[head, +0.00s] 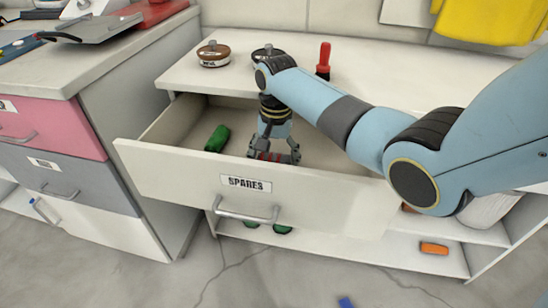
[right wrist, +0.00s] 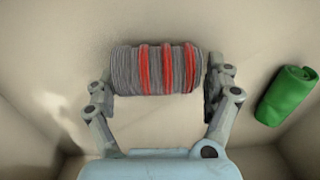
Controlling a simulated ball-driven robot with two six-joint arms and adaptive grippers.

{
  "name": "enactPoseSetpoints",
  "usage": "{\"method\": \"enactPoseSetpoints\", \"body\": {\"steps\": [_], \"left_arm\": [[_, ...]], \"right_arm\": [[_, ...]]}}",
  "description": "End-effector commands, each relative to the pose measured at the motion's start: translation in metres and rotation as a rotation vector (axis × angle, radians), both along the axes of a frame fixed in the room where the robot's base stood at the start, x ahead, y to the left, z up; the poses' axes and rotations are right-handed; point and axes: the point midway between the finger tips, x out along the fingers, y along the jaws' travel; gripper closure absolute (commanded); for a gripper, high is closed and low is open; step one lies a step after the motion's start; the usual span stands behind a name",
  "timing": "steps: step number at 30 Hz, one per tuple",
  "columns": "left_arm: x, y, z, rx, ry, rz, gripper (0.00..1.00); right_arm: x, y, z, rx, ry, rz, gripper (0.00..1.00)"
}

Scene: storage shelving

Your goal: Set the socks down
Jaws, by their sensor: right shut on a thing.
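The rolled socks (right wrist: 155,69) are grey with red stripes. In the right wrist view they lie between the two fingers of my right gripper (right wrist: 158,80), which is shut on them. In the head view my right gripper (head: 274,155) reaches down into the open drawer (head: 160,165) labelled SPARES, and a red and grey part of the socks (head: 268,157) shows just behind the drawer front. Whether the socks touch the drawer floor I cannot tell. My left gripper is not in view.
A green roll (head: 217,138) lies in the drawer to the left of my gripper; it also shows in the right wrist view (right wrist: 287,96). A round tin (head: 213,55) and a red-handled tool (head: 323,61) stand on the top behind. A grey and pink drawer cabinet (head: 60,135) stands at left.

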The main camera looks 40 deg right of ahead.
Motion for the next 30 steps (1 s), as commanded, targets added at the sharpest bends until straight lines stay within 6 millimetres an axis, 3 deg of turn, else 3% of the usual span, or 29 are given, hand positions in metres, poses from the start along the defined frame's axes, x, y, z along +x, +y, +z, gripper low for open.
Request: {"method": "enactPoseSetpoints", "body": {"steps": [4,5,8,16,19,30], "left_arm": [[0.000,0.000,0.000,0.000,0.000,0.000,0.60],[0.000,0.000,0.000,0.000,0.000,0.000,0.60],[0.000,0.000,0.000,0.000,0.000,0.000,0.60],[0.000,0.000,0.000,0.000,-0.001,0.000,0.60],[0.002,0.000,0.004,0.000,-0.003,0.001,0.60],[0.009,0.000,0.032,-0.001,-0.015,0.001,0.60]], "right_arm": [[0.000,0.000,-0.002,0.000,0.001,0.000,0.47],[0.000,0.000,-0.002,0.000,0.000,0.000,0.11],[0.000,0.000,-0.002,0.000,0.000,0.000,0.00],[0.000,0.000,0.000,0.000,0.000,0.000,0.00],[0.000,-0.001,0.009,-0.001,-0.002,0.000,0.00],[-0.001,-0.002,0.089,0.000,-0.004,0.000,0.00]]}}
